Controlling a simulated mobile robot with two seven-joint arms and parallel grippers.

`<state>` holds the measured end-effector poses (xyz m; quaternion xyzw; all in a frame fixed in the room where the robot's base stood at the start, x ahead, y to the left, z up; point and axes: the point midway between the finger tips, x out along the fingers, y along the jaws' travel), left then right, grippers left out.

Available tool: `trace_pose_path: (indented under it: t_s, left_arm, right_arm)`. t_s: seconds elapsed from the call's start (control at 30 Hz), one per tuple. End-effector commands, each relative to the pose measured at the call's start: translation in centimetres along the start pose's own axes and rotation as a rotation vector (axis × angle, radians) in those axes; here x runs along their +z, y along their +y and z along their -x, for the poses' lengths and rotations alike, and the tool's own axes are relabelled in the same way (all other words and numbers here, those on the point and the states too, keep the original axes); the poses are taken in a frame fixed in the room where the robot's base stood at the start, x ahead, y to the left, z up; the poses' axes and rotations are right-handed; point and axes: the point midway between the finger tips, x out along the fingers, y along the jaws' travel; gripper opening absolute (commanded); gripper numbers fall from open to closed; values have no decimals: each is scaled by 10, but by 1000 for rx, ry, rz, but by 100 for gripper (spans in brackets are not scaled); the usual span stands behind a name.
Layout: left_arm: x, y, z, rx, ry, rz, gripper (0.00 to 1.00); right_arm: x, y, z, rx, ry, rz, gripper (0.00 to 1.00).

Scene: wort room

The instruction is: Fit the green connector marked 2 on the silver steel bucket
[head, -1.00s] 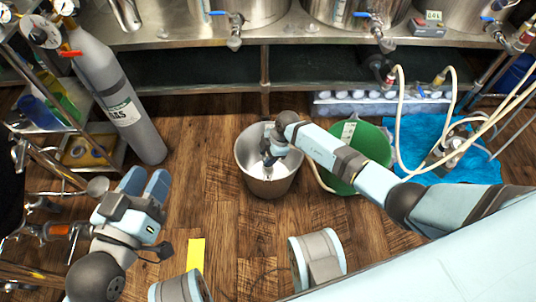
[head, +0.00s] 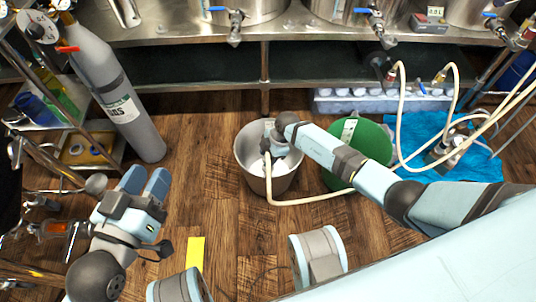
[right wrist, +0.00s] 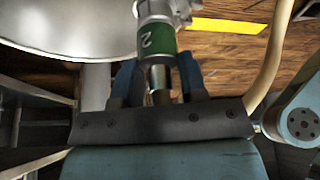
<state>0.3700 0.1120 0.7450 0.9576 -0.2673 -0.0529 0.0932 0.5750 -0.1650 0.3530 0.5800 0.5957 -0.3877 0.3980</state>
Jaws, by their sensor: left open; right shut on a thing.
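The silver steel bucket (head: 250,172) stands on the wooden floor in the middle of the head view. It also fills the upper left of the right wrist view (right wrist: 60,28). My right gripper (head: 267,150) is over the bucket's opening, pointing down. In the right wrist view, it is shut on the green connector marked 2 (right wrist: 158,45), a metal fitting with a green band. The connector's upper end is cut off by the frame, so its contact with the bucket cannot be told. My left gripper (head: 146,184) is open and empty above the floor at left.
A cream hose (head: 300,202) loops in front of the bucket toward the green tub (head: 372,142). A grey gas cylinder (head: 130,110) stands at left. A steel bench (head: 180,36) runs along the back. A yellow strip (head: 196,253) lies on clear floor in front.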

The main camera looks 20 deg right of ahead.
Motion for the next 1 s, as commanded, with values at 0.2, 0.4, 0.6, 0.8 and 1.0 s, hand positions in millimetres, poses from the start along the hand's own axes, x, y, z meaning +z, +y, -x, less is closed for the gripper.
trace_pose_path:
  t_s: [0.2,0.4,0.6,0.8,1.0]
  left_arm:
    - [1,0,0,0,0,0,43]
    - [1,0,0,0,0,0,43]
    - [3,0,0,1,-9,2,43]
    - [-24,4,1,-5,42,-1,43]
    - [-57,9,5,-15,153,-5,43]
  right_arm:
    - [1,0,-2,0,0,0,60]
    - [1,0,-2,0,0,0,69]
    - [1,0,-2,0,0,0,69]
    - [-1,0,33,3,-1,0,69]
    - [-1,0,82,2,-1,2,69]
